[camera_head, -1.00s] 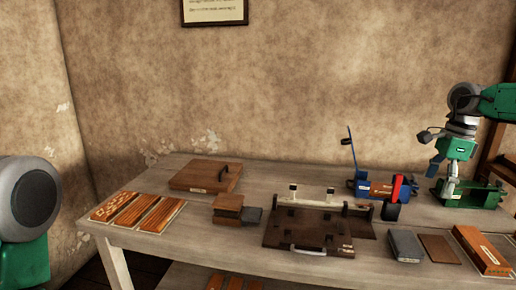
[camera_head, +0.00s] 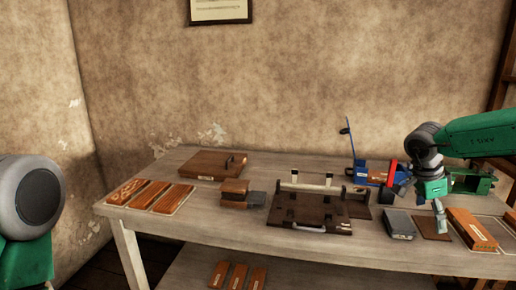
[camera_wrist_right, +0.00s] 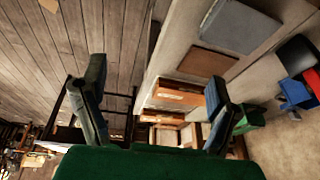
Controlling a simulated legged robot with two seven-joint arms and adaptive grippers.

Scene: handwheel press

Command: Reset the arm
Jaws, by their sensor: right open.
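My right gripper (camera_head: 440,215) hangs over the right part of the table, its fingers pointing down near a brown flat board (camera_head: 433,222). In the right wrist view its two fingers (camera_wrist_right: 155,110) stand wide apart with nothing between them. Behind it in the head view is a green device (camera_head: 474,182), partly hidden by my arm. A blue device with a red part (camera_head: 372,176) stands to the left of my gripper. My left arm shows only as a shoulder at the left edge; its gripper is out of view.
On the table (camera_head: 180,232) are a dark tray fixture (camera_head: 300,212), a grey block (camera_head: 398,223), an orange-brown box (camera_head: 470,230), a wooden board with a handle (camera_head: 212,165) and several wooden strips (camera_head: 150,195). The table's front left is clear. Wooden pieces (camera_head: 238,275) lie on a lower shelf.

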